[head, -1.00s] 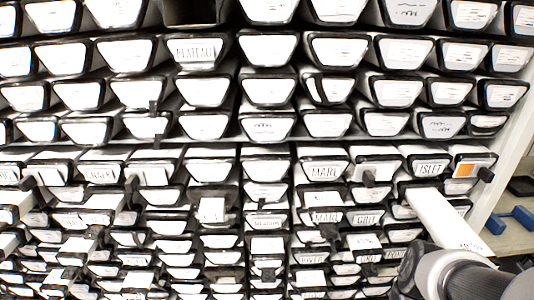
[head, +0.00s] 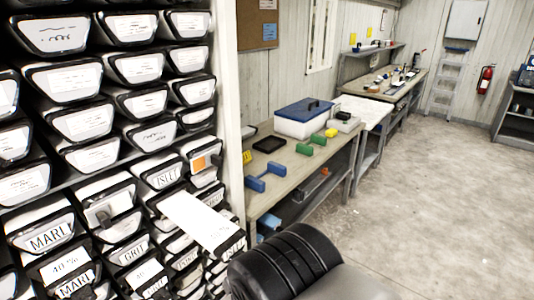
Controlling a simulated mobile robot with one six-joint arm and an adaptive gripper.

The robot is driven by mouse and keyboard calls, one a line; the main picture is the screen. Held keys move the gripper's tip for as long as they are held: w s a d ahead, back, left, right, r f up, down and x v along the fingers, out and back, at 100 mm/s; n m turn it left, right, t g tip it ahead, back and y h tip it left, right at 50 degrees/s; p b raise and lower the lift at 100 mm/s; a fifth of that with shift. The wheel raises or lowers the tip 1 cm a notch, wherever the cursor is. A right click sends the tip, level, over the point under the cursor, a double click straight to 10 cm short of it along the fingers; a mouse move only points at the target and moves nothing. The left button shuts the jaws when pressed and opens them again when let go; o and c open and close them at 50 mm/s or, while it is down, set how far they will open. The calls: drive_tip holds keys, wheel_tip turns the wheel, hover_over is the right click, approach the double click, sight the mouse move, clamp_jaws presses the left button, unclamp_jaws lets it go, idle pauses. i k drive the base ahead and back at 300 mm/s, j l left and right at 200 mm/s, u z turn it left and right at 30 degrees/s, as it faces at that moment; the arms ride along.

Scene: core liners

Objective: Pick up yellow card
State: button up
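A small yellow card-like piece (head: 247,156) shows at the left end of the workbench (head: 262,202), just right of the rack's white post. A thicker yellow item (head: 331,132) lies on the bench by the blue-lidded box. I cannot tell which of these is the task's card. My arm shows at the bottom centre, but my gripper is not in view.
The rack of labelled core liners (head: 72,120) fills the left. A long white piece (head: 197,220) juts out from it. The bench holds a blue-lidded box (head: 304,122), a black tray (head: 269,144), blue dumbbells (head: 269,177) and green dumbbells (head: 311,145). The concrete floor (head: 430,200) at right is open.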

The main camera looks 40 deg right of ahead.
sight(246, 158)
drive_tip(key=k+l+z, duration=0.1)
drive_tip(key=l+z, duration=0.15)
drive_tip(key=l, duration=0.3)
drive_tip(key=l+z, duration=0.25)
drive_tip(key=l, duration=0.35)
drive_tip(key=i+z, duration=0.2)
drive_tip(key=i, duration=0.55)
drive_tip(key=i+z, duration=0.2)
drive_tip(key=i, duration=0.55)
drive_tip(key=i+j+z, duration=0.25)
drive_tip(key=i, duration=0.45)
